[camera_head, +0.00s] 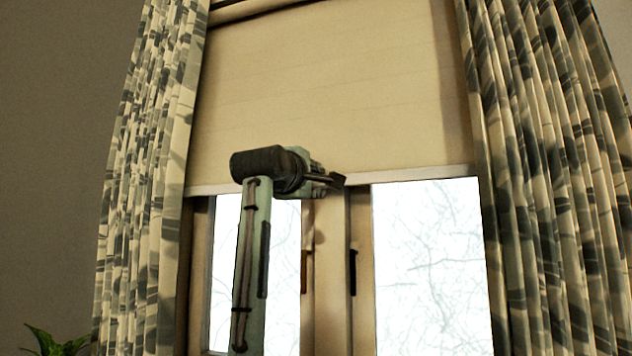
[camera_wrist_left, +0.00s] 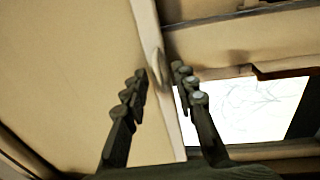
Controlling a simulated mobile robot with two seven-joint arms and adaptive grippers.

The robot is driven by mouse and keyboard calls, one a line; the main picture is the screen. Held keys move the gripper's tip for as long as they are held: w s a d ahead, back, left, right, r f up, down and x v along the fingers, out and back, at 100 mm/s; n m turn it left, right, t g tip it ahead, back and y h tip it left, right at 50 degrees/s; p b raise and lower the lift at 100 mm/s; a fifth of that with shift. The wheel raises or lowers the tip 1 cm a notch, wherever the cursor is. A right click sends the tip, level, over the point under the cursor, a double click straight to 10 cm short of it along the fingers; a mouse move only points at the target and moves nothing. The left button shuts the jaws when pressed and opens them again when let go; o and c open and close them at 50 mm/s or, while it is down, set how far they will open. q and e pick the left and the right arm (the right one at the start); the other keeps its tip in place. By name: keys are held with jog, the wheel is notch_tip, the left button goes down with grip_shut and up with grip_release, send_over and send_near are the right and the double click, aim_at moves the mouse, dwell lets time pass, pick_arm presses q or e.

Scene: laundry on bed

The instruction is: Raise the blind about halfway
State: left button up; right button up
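The beige blind (camera_head: 340,90) hangs down over the upper part of the window. Its pale bottom rail (camera_head: 420,174) lies above the two glass panes. My left gripper (camera_head: 340,181) is raised to this rail near its middle. In the left wrist view, the blind (camera_wrist_left: 75,80) fills the left side and its rail (camera_wrist_left: 174,115) runs between the fingers. A small oval tab (camera_wrist_left: 157,67) on the rail sits between the fingertips of my left gripper (camera_wrist_left: 160,72). The fingers are apart, with narrow gaps beside the tab; firm contact does not show. My right gripper is not in view.
Patterned curtains hang on the left (camera_head: 150,170) and right (camera_head: 545,170) of the window. A green plant (camera_head: 55,343) shows at the lower left.

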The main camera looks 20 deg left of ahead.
pick_arm(q)
jog(key=s+f, duration=0.1)
jog(key=s, duration=1.1)
jog(key=shift+a+f, duration=0.25)
jog(key=shift+f, duration=0.05)
